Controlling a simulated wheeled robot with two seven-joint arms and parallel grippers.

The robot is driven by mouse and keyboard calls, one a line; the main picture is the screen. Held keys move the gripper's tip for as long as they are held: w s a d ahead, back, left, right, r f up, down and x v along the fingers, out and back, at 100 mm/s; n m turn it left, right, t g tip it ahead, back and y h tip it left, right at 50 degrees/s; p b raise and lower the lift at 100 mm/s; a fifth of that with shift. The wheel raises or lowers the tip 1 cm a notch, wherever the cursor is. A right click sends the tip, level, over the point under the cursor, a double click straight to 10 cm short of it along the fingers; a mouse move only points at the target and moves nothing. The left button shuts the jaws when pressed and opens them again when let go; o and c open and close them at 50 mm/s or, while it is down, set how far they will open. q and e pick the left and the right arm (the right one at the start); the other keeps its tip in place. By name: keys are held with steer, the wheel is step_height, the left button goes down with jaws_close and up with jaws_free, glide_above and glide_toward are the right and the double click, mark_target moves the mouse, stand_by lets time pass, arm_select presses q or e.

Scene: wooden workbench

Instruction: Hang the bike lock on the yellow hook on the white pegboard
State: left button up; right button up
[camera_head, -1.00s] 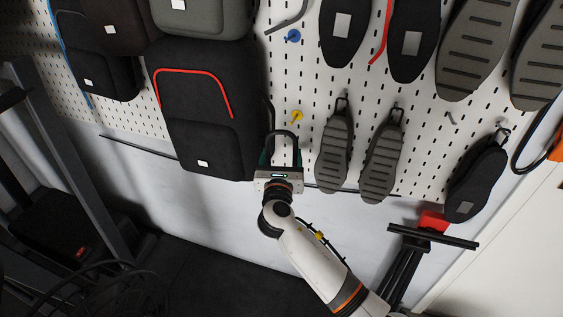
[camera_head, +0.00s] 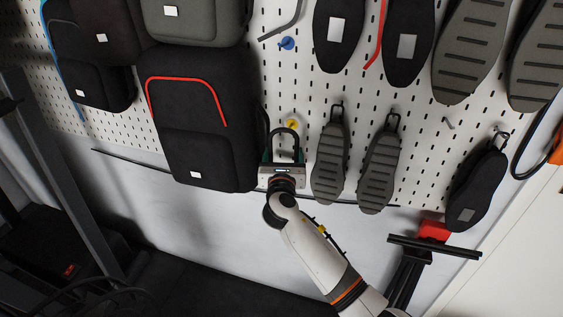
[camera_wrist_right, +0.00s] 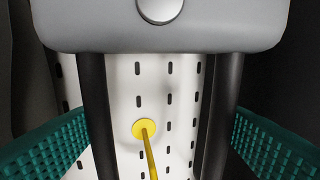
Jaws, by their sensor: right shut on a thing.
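The bike lock is a black U-shaped shackle (camera_head: 285,131) with a grey body; its body (camera_wrist_right: 160,30) fills the top of the right wrist view, with a round silver disc. My right gripper (camera_head: 282,158) is shut on the lock and holds it in front of the pegboard, shackle pointing up. Its teal ribbed fingers show at both sides of the right wrist view. The yellow hook (camera_head: 291,124) appears at the shackle's top in the head view. In the right wrist view the hook (camera_wrist_right: 144,128) shows between the two black shackle legs. I cannot tell their depth gap. My left gripper is out of view.
The white pegboard (camera_head: 345,98) carries a black bag (camera_head: 200,110) close left of the lock and grey shoes (camera_head: 328,165) close on its right. A blue hook (camera_head: 286,43) sits higher up. A black stand with a red part (camera_head: 434,231) is at the lower right.

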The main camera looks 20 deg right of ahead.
steer(key=shift+w+d+f+b, duration=0.15)
steer(key=shift+w+d+b, duration=0.3)
steer(key=shift+w, duration=0.25)
steer(key=shift+w+d+f+b, duration=0.15)
steer(key=shift+w+d+b, duration=0.25)
steer(key=shift+w, duration=0.3)
steer(key=shift+d, duration=0.1)
steer(key=shift+f, duration=0.1)
